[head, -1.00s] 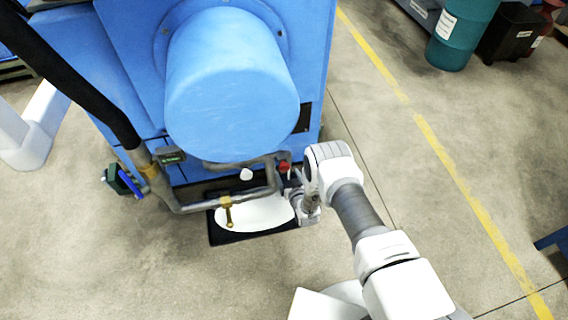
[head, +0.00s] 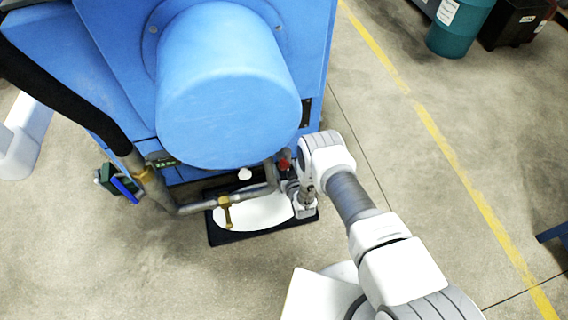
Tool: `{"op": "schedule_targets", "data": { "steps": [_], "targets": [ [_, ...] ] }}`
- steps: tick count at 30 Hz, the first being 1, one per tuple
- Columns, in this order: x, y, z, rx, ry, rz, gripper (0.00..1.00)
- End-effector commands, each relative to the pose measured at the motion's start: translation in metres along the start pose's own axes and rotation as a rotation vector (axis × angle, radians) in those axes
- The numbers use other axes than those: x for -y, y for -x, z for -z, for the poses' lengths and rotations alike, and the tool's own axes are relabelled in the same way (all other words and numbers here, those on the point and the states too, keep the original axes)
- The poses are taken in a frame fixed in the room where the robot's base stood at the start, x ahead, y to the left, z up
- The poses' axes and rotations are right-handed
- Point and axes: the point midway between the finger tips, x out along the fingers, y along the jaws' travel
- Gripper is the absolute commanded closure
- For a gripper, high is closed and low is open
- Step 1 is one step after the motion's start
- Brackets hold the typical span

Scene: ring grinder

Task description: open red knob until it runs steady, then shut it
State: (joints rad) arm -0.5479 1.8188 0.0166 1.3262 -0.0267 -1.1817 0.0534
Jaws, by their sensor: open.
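The red knob (head: 284,157) is a small red spot on the pipework at the front of the blue machine (head: 228,90), just below the big blue drum. My gripper (head: 289,187) is at the pipe beside and just below the knob, left of my white wrist. It is open, but its fingers are small and partly hidden, so I cannot tell whether they touch the knob. A grey pipe (head: 195,208) runs below the drum and carries a brass valve with a yellow handle (head: 227,213).
A black tray (head: 226,238) with a white surface lies under the pipe. A teal drum (head: 460,28) stands far off at top right.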

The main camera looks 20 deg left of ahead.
Motion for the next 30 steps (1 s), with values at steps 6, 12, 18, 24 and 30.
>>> {"op": "schedule_targets", "data": {
  "steps": [6,12,18,24,30],
  "targets": [
    [0.0001,0.0002,-0.0004,0.000,0.000,0.000,0.19],
    [0.0001,0.0002,-0.0002,0.000,0.000,0.000,0.38],
    [0.0001,0.0001,-0.0001,-0.001,0.000,0.000,0.74],
    [0.0002,0.0000,0.0000,-0.001,0.000,0.000,1.00],
    [0.0003,0.0000,0.0002,-0.001,0.017,-0.007,1.00]
  ]
}}
